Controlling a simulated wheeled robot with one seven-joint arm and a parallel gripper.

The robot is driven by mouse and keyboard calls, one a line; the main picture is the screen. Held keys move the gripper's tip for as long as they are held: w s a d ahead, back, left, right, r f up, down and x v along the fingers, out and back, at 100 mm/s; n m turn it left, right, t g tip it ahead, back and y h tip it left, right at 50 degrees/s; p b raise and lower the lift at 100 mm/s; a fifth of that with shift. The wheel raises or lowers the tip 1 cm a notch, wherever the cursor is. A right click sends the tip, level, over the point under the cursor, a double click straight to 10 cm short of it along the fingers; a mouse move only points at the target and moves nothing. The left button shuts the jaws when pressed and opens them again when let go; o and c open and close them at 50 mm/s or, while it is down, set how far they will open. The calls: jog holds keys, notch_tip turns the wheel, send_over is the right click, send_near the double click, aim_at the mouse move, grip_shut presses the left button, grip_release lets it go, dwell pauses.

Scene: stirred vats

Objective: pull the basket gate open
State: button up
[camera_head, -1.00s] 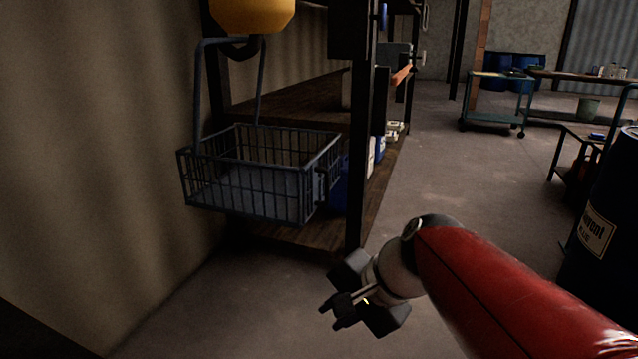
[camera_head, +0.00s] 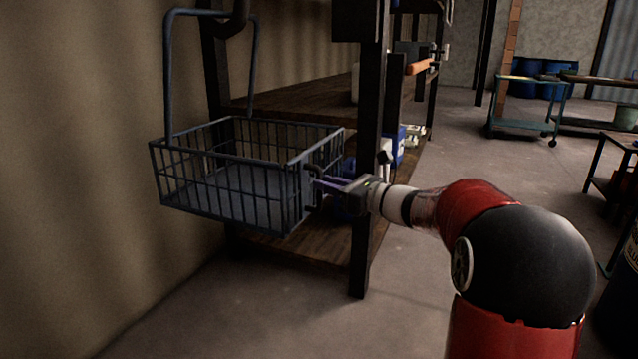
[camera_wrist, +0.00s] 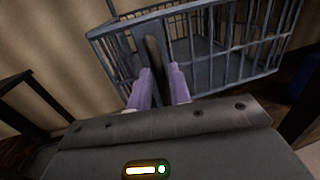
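The grey wire basket (camera_head: 225,200) hangs from a tall bent frame near the wall, left of centre. Its gate (camera_head: 310,190) is the short right side and stands upright, in line with the basket's corners. A dark handle (camera_wrist: 154,57) sticks out from the gate. My gripper (camera_head: 322,183) reaches it from the right. In the wrist view, its two purple fingers (camera_wrist: 160,80) stand apart, one on each side of the handle. A gap shows beside the handle, and I see no firm contact on both sides. The handle's near end is partly hidden by my gripper.
A dark shelf post (camera_head: 366,130) stands right behind my gripper, with wooden shelves (camera_head: 300,100) behind the basket. The wall (camera_head: 80,150) is close on the left. Open floor (camera_head: 480,150) lies to the right, with a cart (camera_head: 525,100) at the back.

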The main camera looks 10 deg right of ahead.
jog(key=shift+x, duration=1.4)
grip_shut()
jog(key=shift+s, duration=0.1)
